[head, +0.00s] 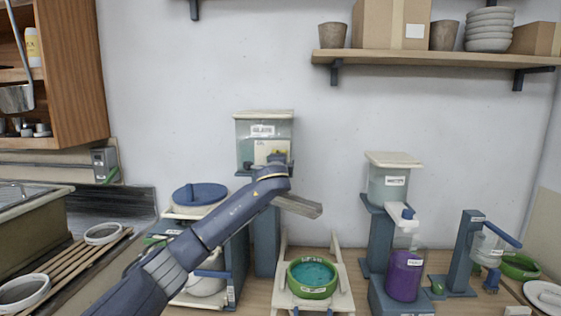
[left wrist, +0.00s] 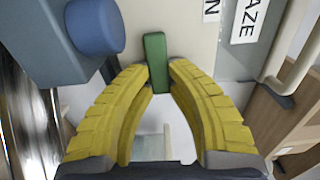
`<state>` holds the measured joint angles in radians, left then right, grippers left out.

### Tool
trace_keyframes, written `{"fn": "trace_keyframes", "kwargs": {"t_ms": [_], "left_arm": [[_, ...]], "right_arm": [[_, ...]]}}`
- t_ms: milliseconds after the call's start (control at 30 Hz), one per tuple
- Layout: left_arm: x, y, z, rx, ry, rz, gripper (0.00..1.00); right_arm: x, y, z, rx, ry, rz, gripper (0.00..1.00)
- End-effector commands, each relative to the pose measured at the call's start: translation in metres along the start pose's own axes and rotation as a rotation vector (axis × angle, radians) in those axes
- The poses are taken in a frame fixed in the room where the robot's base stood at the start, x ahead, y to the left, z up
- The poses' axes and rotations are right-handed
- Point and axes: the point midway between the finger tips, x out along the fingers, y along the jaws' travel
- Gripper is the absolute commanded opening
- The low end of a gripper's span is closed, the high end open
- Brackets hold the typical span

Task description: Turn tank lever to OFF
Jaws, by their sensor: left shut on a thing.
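The glaze tank (head: 244,132) is a clear box with a pale lid and a white label, raised on a blue-grey stand at the back centre. In the left wrist view, its green lever (left wrist: 155,55) stands between the tips of my yellow fingers. My left gripper (head: 279,155) is at the tank's front, and it also shows in the left wrist view (left wrist: 157,75), shut on the lever. Printed labels reading "GLAZE" (left wrist: 257,12) and a partly cut-off "N" (left wrist: 210,8) are beside it. My right gripper is not in view.
Below the tank, a green bowl of teal glaze (head: 312,275) sits on a pale stand. A second tank (head: 387,185) stands to the right above a purple jar (head: 405,277). A blue-lidded bucket (head: 200,194) is left. A shelf (head: 440,57) hangs above right.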

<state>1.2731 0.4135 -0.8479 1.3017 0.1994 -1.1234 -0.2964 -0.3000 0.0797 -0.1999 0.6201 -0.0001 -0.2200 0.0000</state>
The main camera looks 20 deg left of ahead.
Motion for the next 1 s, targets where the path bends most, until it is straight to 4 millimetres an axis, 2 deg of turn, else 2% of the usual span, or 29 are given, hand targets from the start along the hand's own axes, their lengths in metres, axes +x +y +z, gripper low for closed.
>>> {"fn": "trace_keyframes", "kwargs": {"t_ms": [33,233,500,667,1000], "left_arm": [[0.000,0.000,0.001,0.002,-0.002,0.000,0.20],[0.000,0.000,0.001,0.001,-0.001,0.001,0.42],[-0.001,0.000,0.000,0.000,-0.001,0.001,0.42],[-0.009,0.001,-0.001,-0.001,0.001,0.001,0.42],[-0.055,0.001,-0.001,0.000,0.002,0.001,0.42]], "right_arm": [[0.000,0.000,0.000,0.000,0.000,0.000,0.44],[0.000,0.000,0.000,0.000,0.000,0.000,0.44],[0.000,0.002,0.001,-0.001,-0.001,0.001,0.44],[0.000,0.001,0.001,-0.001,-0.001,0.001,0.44],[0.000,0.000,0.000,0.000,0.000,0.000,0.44]]}}
